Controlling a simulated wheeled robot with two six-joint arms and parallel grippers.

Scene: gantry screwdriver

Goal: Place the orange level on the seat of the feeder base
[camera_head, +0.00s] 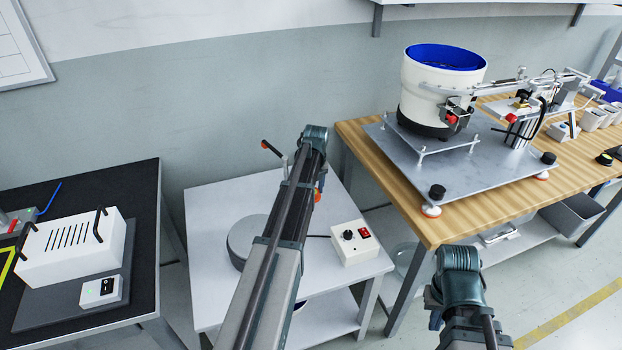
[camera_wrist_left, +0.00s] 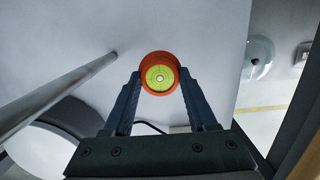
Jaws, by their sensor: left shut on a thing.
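The orange level (camera_wrist_left: 160,77) is a small round orange cup with a yellow-green bubble face, seen in the left wrist view. My left gripper (camera_wrist_left: 160,88) is shut on it, one finger at each side, above a white surface. In the head view my left arm reaches over the white table and hides its gripper; I cannot tell if the orange bits beside the arm are the level. The feeder base (camera_head: 480,180) is a grey metal plate on the wooden bench, under the white feeder bowl. I cannot single out its seat. My right gripper (camera_head: 436,306) is at bottom right, its fingers unclear.
The white table (camera_head: 215,205) carries a grey round base and a control box (camera_head: 355,243) with a red switch. A thin metal rod (camera_wrist_left: 60,90) runs left of the level. The feeder bowl (camera_head: 432,90) and black knobs stand on the plate. A black bench (camera_head: 140,195) is at left.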

